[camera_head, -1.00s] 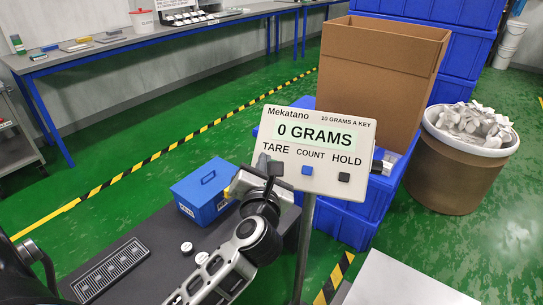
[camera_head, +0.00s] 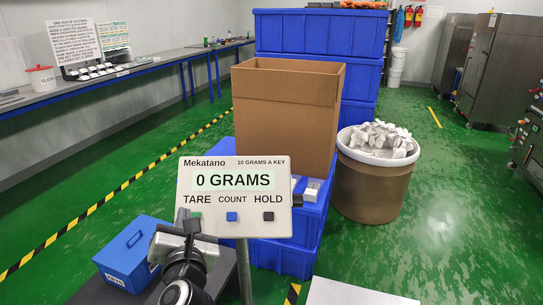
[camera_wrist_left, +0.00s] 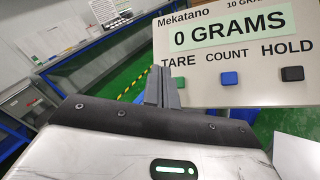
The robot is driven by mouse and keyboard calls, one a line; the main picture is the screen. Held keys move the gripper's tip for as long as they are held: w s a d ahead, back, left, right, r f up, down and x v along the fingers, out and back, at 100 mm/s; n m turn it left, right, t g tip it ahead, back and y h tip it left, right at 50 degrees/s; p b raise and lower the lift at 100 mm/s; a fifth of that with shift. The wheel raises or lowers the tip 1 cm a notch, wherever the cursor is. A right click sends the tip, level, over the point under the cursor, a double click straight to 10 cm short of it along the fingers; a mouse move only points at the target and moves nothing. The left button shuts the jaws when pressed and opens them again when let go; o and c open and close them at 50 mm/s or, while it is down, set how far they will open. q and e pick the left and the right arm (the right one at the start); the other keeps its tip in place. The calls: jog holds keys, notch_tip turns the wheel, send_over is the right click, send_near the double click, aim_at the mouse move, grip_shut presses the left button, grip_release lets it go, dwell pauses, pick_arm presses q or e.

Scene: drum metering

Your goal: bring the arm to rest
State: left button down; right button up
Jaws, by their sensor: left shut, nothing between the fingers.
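My left gripper (camera_head: 193,222) is at the lower left of the head view, its fingers up by the lower left corner of the scale display. In the left wrist view its fingers (camera_wrist_left: 162,88) are shut with nothing between them, at the display's left edge by the green TARE button. The display (camera_head: 235,196) reads 0 GRAMS, with green TARE, blue COUNT (camera_head: 232,216) and black HOLD (camera_head: 268,216) buttons. It also shows in the left wrist view (camera_wrist_left: 240,95). I cannot tell whether the fingers touch it. My right gripper is not in view.
A blue box (camera_head: 134,252) marked KEYS stands left of my gripper. Behind the display are a cardboard box (camera_head: 285,115), stacked blue crates (camera_head: 320,70) and a brown drum (camera_head: 372,190) holding pale pieces. A bench (camera_head: 130,78) runs along the left wall. Green floor (camera_head: 450,210) is clear at right.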

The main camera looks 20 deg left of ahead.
pick_arm(q)
jog(key=s+d+f+m+t+h, duration=0.2)
jog(key=d+m+h, duration=0.35)
jog(key=m, duration=0.55)
jog(key=s+d+f+m+t+h, duration=0.25)
jog(key=d+m+h, duration=0.3)
jog(key=m, duration=0.55)
jog(key=s+d+f+m+g, duration=0.1)
jog(key=s+f+m+g, duration=0.4)
jog(key=f+m, duration=0.3)
jog(key=s+d+f+m+g, duration=0.1)
jog(key=s+f+m+g, duration=0.3)
jog(key=s+f+m, duration=0.3)
notch_tip(320, 180, down, 4)
jog(key=shift+s+d+f+m+g+h, duration=0.15)
jog(key=shift+d+m+g+h, duration=0.25)
jog(key=shift+m, duration=0.4)
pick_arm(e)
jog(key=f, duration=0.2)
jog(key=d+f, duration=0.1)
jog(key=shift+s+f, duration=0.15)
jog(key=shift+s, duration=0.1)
